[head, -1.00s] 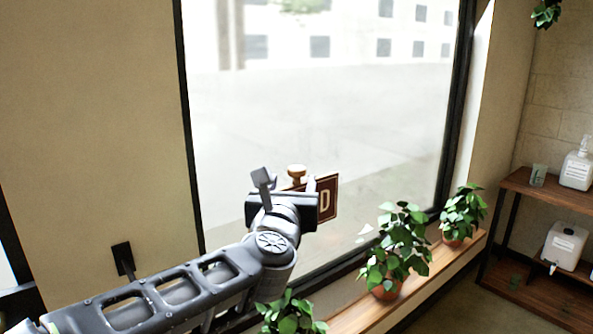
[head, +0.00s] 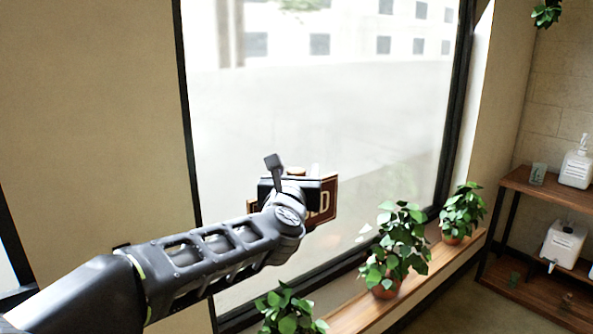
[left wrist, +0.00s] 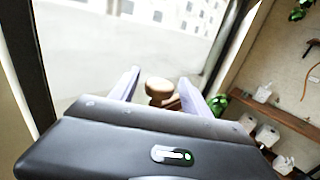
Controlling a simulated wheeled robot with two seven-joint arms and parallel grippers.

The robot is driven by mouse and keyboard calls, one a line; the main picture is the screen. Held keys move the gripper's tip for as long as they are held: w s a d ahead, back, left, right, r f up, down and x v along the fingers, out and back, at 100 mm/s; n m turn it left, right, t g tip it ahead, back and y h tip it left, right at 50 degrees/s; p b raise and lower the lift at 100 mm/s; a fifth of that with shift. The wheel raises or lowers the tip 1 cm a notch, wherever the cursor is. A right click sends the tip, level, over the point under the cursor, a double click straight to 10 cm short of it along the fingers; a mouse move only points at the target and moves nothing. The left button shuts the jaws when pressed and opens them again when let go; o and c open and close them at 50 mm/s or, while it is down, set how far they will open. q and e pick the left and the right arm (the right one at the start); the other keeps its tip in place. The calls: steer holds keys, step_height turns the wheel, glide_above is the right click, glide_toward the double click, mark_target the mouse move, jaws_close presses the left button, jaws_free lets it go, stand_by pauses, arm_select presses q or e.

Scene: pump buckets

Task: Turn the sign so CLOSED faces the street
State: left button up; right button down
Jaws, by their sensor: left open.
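The sign (head: 329,199) is a dark red-brown board with pale letters at the window. Its right end shows "LD" or similar letters in the head view; my left arm hides most of the rest. A round wooden knob stands above the sign. It is mostly hidden behind my gripper in the head view, but in the left wrist view the knob (left wrist: 159,90) shows between the two fingers. My left gripper (head: 295,168) is open, with its fingers pointing toward the window on either side of the knob. I cannot tell whether they touch it. My right gripper is not in view.
Potted plants (head: 397,245) stand along the wooden window ledge (head: 372,314), below and right of the sign. A wooden shelf (head: 553,190) with white pump containers (head: 577,167) stands at the far right. The window glass (head: 320,110) lies right behind the sign.

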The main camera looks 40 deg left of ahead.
arm_select(q)
jaws_close()
stand_by(0.6)
stand_by(0.8)
